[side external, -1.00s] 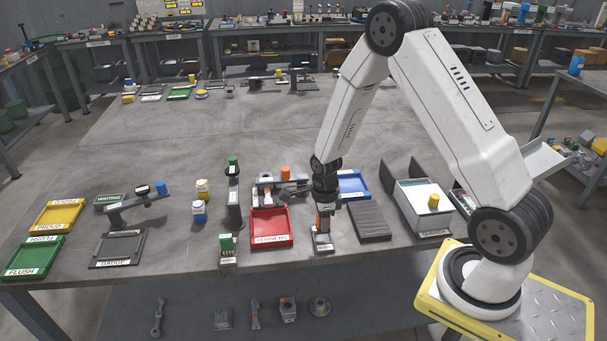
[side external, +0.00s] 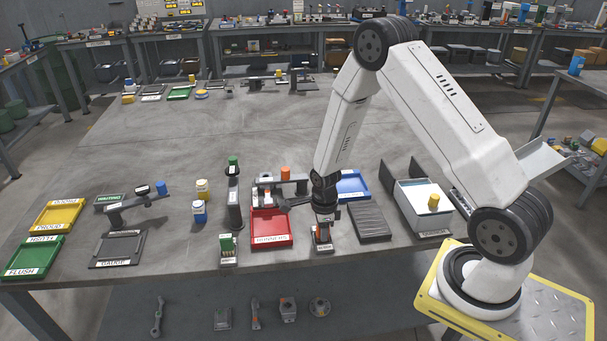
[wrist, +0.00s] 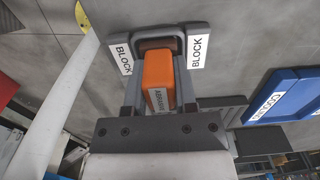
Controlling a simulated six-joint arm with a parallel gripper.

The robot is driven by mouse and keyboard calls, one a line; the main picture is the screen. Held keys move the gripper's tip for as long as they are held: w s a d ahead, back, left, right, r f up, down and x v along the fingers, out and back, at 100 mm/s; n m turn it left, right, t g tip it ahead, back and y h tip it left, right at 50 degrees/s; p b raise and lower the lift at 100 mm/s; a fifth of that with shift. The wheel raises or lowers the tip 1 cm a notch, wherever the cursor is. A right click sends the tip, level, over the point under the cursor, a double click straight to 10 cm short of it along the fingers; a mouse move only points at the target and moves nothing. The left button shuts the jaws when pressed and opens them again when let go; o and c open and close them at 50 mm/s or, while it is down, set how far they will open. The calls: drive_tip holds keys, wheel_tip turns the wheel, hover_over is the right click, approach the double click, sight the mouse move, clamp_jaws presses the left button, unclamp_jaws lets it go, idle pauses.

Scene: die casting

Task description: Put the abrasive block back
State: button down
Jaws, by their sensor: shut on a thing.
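The abrasive block (wrist: 158,70) is orange with a white label and sits between the fingers of my gripper (wrist: 159,85) in the wrist view. My gripper (side external: 323,226) is shut on it. In the side external view the block (side external: 322,235) is a small orange patch under my gripper. The block's holder (wrist: 168,41) is a dark frame with a brown recess and white "BLOCK" labels on both sides. The holder (side external: 323,249) is at the table's front edge, directly below my gripper. Whether the block touches the holder I cannot tell.
A red tray (side external: 271,228) stands close to the left of the holder. A dark ridged pad (side external: 370,223) and a blue tray (side external: 353,184) are to the right and behind. A white box (side external: 425,207) stands farther right. The table's middle is clear.

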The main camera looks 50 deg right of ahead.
drive_tip(key=shift+c, duration=2)
unclamp_jaws()
drive_tip(key=shift+f, duration=0.1)
drive_tip(key=shift+r, duration=0.2)
drive_tip(key=shift+r, duration=5.95)
drive_tip(key=shift+a, duration=0.1)
drive_tip(key=s+a+r+n+t, duration=0.1)
drive_tip(key=s+a+r+n, duration=0.2)
drive_tip(key=n, duration=1)
drive_tip(key=s+a+r+n+t, duration=0.1)
drive_tip(key=s+a+r+n, duration=0.3)
drive_tip(key=n, duration=1)
drive_tip(key=s+a, duration=0.1)
drive_tip(key=a, duration=0.2)
drive_tip(key=shift+s+t, duration=0.3)
